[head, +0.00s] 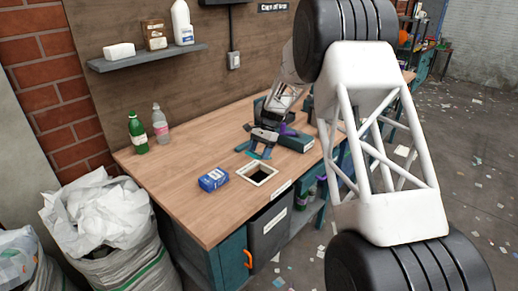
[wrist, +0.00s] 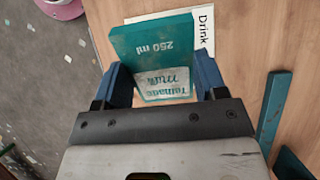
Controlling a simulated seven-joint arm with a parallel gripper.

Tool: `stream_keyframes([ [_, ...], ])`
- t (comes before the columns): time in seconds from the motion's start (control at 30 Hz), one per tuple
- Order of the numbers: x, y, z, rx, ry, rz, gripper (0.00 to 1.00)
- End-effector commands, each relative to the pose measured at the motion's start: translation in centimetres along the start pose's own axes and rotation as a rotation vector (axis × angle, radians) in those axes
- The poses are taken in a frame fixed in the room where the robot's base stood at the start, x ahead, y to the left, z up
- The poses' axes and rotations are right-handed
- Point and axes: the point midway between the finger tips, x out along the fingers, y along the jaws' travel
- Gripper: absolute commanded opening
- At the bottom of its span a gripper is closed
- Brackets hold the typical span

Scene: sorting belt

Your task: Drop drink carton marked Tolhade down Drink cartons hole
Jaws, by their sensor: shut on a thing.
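In the wrist view my gripper (wrist: 166,85) is shut on a teal drink carton (wrist: 150,45), its blue fingers on either side. The carton reads "250 ml" and a name like Tolhade Milk, upside down in this view. Beyond it, a white label (wrist: 204,28) beginning "Drink" lies on the wood, partly covered by the carton. In the head view my gripper (head: 262,148) is low over the bench, just behind a white-framed square hole (head: 246,180). I cannot tell whether the carton is over the labelled hole.
A blue carton (head: 213,180) lies left of the framed hole on the bench (head: 190,210). Green (head: 137,133) and clear (head: 160,125) bottles stand at the back left. A dark green box (head: 297,142) is right of my gripper. A teal strip (wrist: 272,110) shows in the wrist view.

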Motion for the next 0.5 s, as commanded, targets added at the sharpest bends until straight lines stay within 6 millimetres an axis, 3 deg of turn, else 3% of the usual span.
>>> stream_keyframes([
  [0.5, 3.7, 0.0, -2.0, 0.000, 0.000, 0.000, 0.44],
])
